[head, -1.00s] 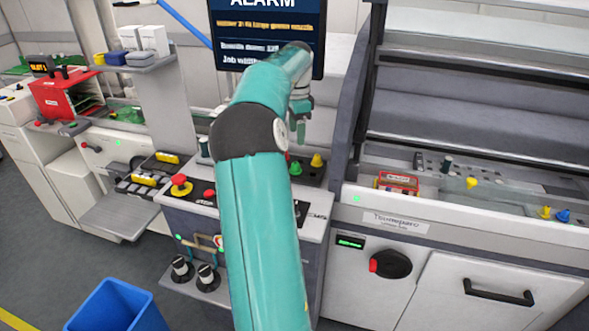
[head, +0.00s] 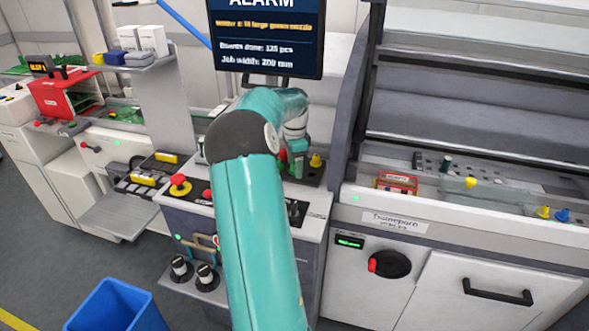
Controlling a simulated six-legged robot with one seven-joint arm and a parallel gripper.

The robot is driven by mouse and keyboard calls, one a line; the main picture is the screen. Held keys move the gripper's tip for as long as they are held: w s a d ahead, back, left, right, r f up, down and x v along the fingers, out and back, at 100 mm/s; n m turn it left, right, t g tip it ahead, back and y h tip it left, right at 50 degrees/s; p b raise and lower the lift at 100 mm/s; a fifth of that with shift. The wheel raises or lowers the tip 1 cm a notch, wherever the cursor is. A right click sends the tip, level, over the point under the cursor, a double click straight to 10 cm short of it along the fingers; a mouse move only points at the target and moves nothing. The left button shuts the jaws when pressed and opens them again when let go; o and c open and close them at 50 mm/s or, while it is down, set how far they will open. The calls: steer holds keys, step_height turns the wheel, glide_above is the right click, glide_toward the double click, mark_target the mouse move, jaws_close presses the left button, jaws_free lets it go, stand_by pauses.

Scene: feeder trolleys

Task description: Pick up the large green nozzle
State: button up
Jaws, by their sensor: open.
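My gripper (head: 292,163) is low over the dark nozzle holder (head: 314,177) on top of the grey cabinet, below the alarm screen. Its jaws are open. The green nozzle stands at this spot in the earlier view; now my gripper and wrist cover it, and I cannot clearly tell it from the teal fingers. Whether the fingers are around it or beside it cannot be told. A yellow nozzle (head: 315,161) stands just right of my gripper.
The screen (head: 266,45) stands behind my arm. A yellow-and-red button (head: 180,186) is left of my arm. The machine at right holds a red box (head: 396,182), yellow nozzles (head: 470,182) and a blue nozzle (head: 562,215). A blue bin (head: 117,307) stands on the floor.

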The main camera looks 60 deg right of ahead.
steer(key=c, duration=1.1)
steer(key=shift+r, duration=0.1)
